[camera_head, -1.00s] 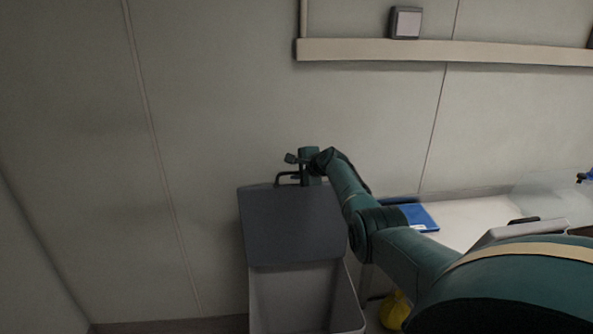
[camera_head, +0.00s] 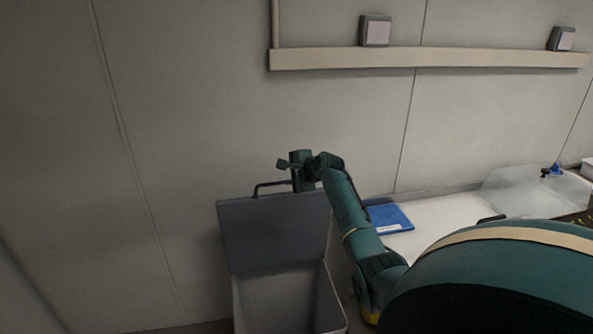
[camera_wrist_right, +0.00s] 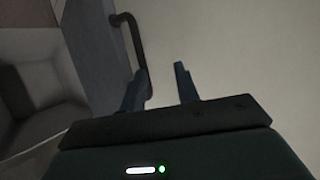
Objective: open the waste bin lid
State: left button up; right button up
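The waste bin (camera_head: 283,300) stands against the wall, its grey inside showing. Its dark grey lid (camera_head: 274,232) stands raised, close to upright, at the back of the bin. The lid's dark handle (camera_head: 270,187) is at its top edge; it also shows in the right wrist view (camera_wrist_right: 133,40). My right gripper (camera_head: 287,164) is just above the lid's top edge, by the handle. In the right wrist view its two fingers (camera_wrist_right: 160,82) are apart with nothing between them. The handle runs beside the left finger; I cannot tell if they touch. My left gripper is not in view.
A white worktop (camera_head: 440,222) with a blue folder-like item (camera_head: 389,217) lies right of the bin. A clear sheet-like cover (camera_head: 535,192) lies farther right. A beige rail (camera_head: 430,58) runs along the wall above. The wall left of the bin is clear.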

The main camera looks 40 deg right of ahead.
jog(key=v, duration=0.5)
jog(key=shift+s+a, duration=0.2)
jog(key=shift+s, duration=0.1)
